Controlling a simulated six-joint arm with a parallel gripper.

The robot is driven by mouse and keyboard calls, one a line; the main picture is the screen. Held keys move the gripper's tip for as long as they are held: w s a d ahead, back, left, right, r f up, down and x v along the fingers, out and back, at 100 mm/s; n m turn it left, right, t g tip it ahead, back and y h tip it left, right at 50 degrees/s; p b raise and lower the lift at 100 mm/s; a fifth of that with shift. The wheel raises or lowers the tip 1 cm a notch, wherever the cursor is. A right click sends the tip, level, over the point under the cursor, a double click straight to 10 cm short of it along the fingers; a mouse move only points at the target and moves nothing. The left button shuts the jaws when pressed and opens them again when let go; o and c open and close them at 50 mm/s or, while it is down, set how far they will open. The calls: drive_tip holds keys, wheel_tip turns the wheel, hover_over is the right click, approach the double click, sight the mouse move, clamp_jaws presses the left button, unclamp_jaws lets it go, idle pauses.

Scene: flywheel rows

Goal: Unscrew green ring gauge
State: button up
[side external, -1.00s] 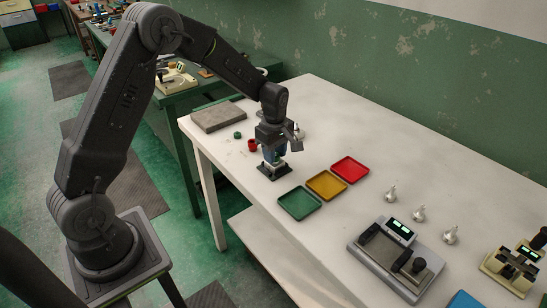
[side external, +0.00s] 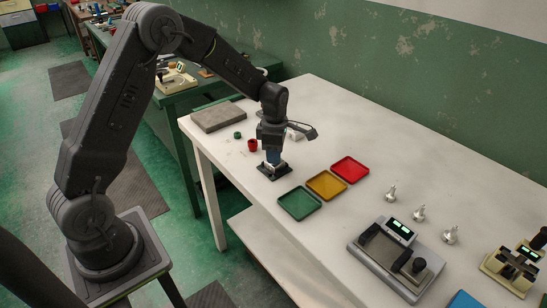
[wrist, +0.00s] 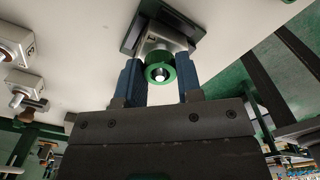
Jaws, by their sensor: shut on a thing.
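The green ring gauge (wrist: 153,76) shows in the wrist view around a bright metal stud, in front of a grey metal block (wrist: 158,43) on a dark square base. My gripper (wrist: 158,64) has its two blue fingers on either side of the ring and is shut on it. In the side view my gripper (side external: 272,157) points down over the dark base (side external: 265,174), which stands on the white table. The fingers hide the ring in that view.
A small green piece (side external: 237,135) and a red piece (side external: 252,145) stand left of my gripper, near a grey slab (side external: 218,116). Green (side external: 299,203), yellow (side external: 326,185) and red (side external: 350,169) trays lie to the right. Farther right are metal pieces and a grey device (side external: 396,262).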

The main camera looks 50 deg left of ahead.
drive_tip(key=o, duration=0.7)
drive_tip(key=shift+r, duration=1.5)
drive_tip(key=shift+o, duration=0.4)
drive_tip(key=o, duration=0.5)
drive_tip(key=c, duration=0.5)
